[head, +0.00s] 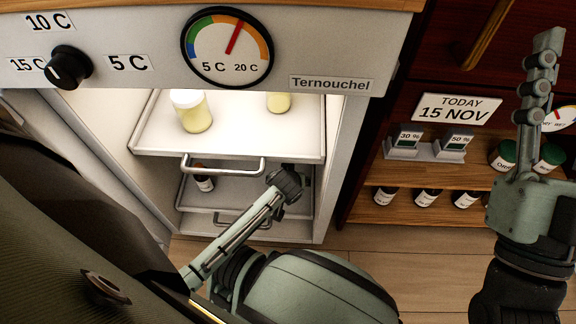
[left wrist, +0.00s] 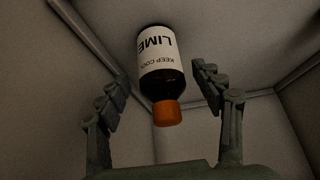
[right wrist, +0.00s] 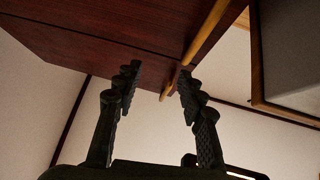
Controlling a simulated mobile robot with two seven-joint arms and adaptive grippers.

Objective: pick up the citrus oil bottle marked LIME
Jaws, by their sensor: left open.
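The LIME bottle (left wrist: 162,62) is dark with a white label and an orange cap. In the left wrist view it appears between and just beyond the fingers of my left gripper (left wrist: 158,84), which is open, with no clear contact. In the head view a dark bottle with a white label (head: 204,183) stands on the lower shelf of the cooler; its text is too small to read. My left gripper (head: 288,183) shows at the cooler's front, right of that bottle. My right gripper (right wrist: 155,78) is open and empty, raised at the right in the head view (head: 547,45).
The cooler's upper shelf (head: 245,142) holds two pale yellow jars (head: 192,111). A wire handle (head: 222,167) crosses its front edge, above the lower shelf. Wooden shelves (head: 400,208) with several bottles stand to the right. Cooler walls flank the bottle closely.

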